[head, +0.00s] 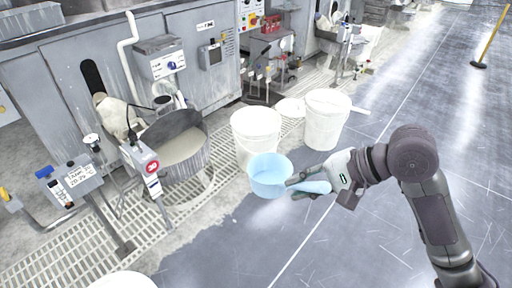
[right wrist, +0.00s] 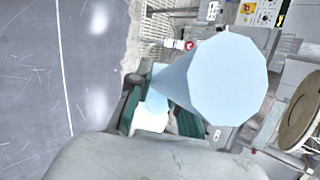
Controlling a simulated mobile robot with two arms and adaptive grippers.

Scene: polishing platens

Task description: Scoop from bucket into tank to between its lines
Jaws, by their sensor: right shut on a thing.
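The light-blue scoop (head: 268,176) is held in the air by my right gripper (head: 322,184), which is shut on its handle. The round grey tank (head: 172,158) stands to the left and holds pale grey liquid. I cannot make out its lines. My left gripper is not in view.
Another white bucket (head: 327,118) stands to the right, and part of one shows at the bottom edge (head: 122,281). A display post (head: 75,178) and a sensor post (head: 145,160) stand beside the tank. Grey machines line the back.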

